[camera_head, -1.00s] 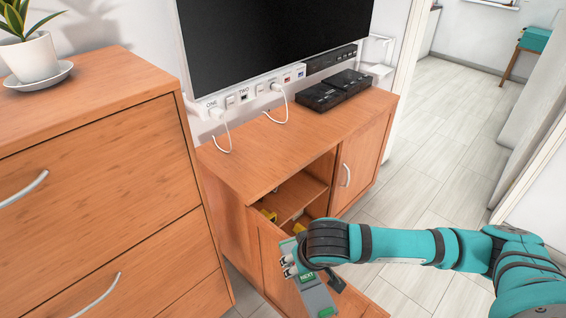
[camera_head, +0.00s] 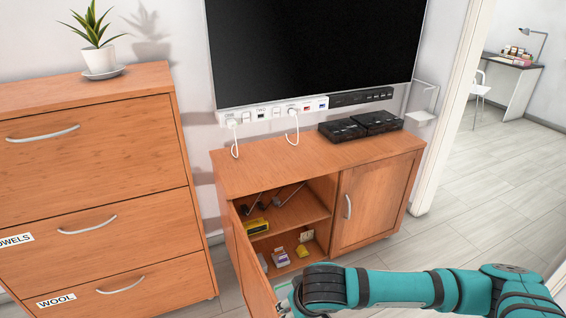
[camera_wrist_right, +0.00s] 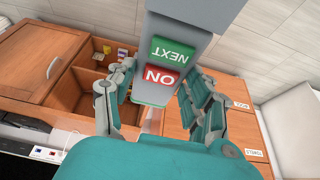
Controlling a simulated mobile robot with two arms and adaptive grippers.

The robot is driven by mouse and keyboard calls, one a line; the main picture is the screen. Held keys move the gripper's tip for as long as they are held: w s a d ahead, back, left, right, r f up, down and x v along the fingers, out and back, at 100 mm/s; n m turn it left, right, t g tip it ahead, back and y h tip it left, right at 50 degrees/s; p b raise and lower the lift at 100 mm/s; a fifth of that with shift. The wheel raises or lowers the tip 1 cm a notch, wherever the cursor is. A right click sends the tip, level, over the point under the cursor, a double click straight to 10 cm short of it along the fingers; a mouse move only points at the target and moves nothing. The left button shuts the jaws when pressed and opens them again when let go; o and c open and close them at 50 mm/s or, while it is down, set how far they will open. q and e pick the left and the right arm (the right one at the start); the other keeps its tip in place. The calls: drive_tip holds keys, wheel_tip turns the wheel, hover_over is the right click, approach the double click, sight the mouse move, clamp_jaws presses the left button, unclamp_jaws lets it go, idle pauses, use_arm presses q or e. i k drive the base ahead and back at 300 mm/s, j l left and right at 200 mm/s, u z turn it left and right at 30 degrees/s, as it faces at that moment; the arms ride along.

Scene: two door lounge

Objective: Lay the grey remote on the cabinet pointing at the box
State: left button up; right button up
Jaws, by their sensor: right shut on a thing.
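The grey remote (camera_wrist_right: 185,32) is in my right gripper (camera_wrist_right: 157,82). In the right wrist view it shows a green NEXT button and a red ON button. In the head view my right gripper (camera_head: 292,300) is at the bottom edge, low in front of the cabinet, and the remote is hidden or out of frame. The wooden cabinet (camera_head: 270,172) stands under the television. Two black boxes, one on the left (camera_head: 342,129) and one on the right (camera_head: 377,121), lie side by side at the back right of its top. My left gripper is not in view.
The cabinet's left door (camera_head: 250,265) stands open near my right gripper, with small items on the shelves inside. White cables (camera_head: 235,145) hang from a power strip (camera_head: 272,112) onto the top's back. The top's front is clear. A drawer unit (camera_head: 95,170) stands left.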

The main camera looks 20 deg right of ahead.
sight(298, 164)
drive_tip(key=l+u, duration=0.2)
drive_tip(key=l, duration=0.4)
drive_tip(key=l+u, duration=0.15)
drive_tip(key=l, duration=0.5)
drive_tip(key=l+u, duration=0.2)
drive_tip(key=l, duration=0.4)
drive_tip(key=k+l+u, duration=0.15)
drive_tip(key=l, duration=0.45)
drive_tip(key=i+l+u, duration=0.1)
drive_tip(key=l, duration=0.25)
drive_tip(key=i+l, duration=0.2)
drive_tip(key=l, duration=0.15)
drive_tip(key=i+l+u, duration=0.15)
drive_tip(key=l, duration=0.2)
drive_tip(key=i+l, duration=0.15)
drive_tip(key=l, duration=0.25)
drive_tip(key=i+l+u, duration=0.15)
drive_tip(key=l, duration=0.2)
drive_tip(key=i+l, duration=0.1)
drive_tip(key=l, duration=0.3)
drive_tip(key=i, duration=0.55)
drive_tip(key=l+u, duration=0.05)
